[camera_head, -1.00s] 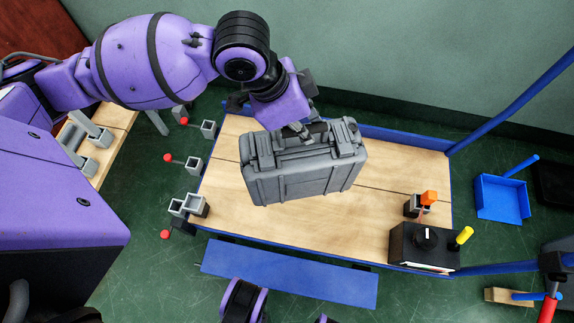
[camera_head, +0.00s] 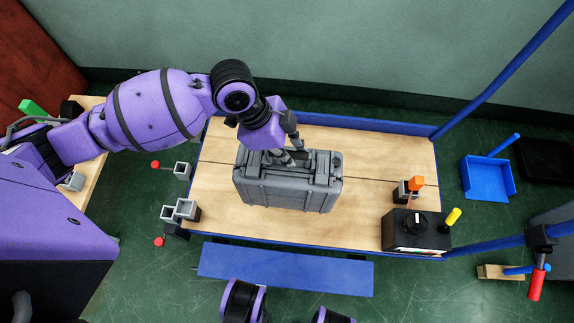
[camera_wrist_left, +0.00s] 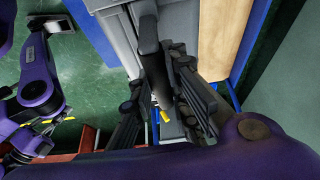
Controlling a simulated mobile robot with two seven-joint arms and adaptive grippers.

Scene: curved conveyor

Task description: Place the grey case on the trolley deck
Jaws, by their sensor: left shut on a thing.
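The grey case (camera_head: 290,188) is a ribbed hard case with a handle on top. It is upright over the left-middle part of the trolley deck (camera_head: 370,160), a light wooden surface with blue edges. I cannot tell whether its base touches the deck. My left gripper (camera_head: 287,155) is above the case and shut on its handle. In the left wrist view the gripper's dark fingers (camera_wrist_left: 165,105) sit either side of the handle (camera_wrist_left: 150,50), with the grey case (camera_wrist_left: 190,35) beyond. My right gripper's fingers do not show.
A black box with a dial (camera_head: 415,230) and a small grey holder with an orange-topped item (camera_head: 410,188) occupy the deck's right end. The deck between case and box is clear.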

